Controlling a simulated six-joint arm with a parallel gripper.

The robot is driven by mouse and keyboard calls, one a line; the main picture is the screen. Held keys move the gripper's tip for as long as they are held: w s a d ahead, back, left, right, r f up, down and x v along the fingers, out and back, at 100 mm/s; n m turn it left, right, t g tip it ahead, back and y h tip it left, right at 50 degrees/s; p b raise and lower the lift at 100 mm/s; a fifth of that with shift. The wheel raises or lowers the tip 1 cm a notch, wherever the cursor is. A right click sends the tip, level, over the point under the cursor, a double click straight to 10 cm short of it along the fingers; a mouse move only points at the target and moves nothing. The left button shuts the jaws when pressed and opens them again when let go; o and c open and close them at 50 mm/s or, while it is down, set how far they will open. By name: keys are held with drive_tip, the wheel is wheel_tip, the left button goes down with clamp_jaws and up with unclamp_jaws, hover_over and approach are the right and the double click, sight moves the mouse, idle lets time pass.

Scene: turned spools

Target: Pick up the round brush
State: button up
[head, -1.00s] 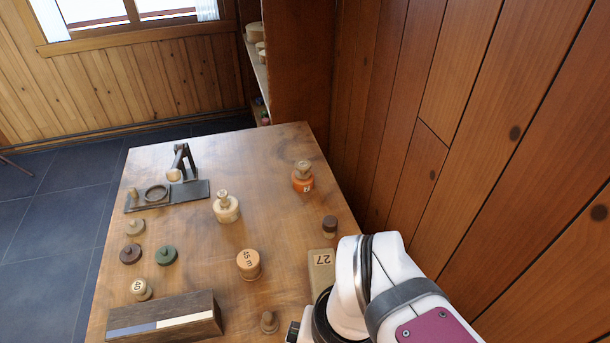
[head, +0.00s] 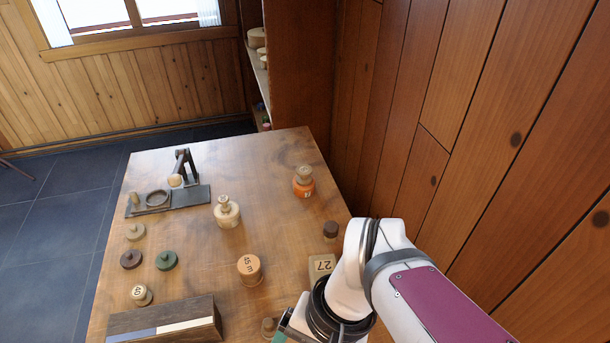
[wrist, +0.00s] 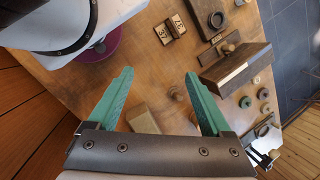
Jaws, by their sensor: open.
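A small round wooden piece with a knob handle (head: 268,327), which may be the round brush, stands at the near edge of the head view. In the wrist view what looks like the same piece (wrist: 177,93) shows between and beyond the fingertips. Its bristles cannot be made out. A dark-topped round piece (head: 330,230) near the right table edge could also be the brush; I cannot tell. My gripper (wrist: 160,78) is open and empty, apart from the knobbed piece. In the head view my gripper is mostly cut off at the bottom edge.
A block marked 27 (head: 321,265) and a spool marked 45 m (head: 249,269) stand close by. A dark box with a pale stripe (head: 165,320) lies left. Several spools and discs stand farther back. A plank wall (head: 480,120) rises along the right.

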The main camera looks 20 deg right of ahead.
drive_tip(key=w+f+m+t+y, duration=0.1)
drive_tip(key=w+m+t+y, duration=0.1)
drive_tip(key=w+m+y, duration=0.7)
drive_tip(key=m+t+h, duration=0.8)
drive_tip(key=m+t, duration=0.3)
drive_tip(key=m, duration=0.4)
approach(325, 224)
drive_tip(key=x, duration=0.7)
drive_tip(key=d+f+x, duration=0.1)
drive_tip(key=x, duration=0.3)
drive_tip(key=shift+w+a+f, duration=0.1)
drive_tip(key=shift+w, duration=0.15)
clamp_jaws()
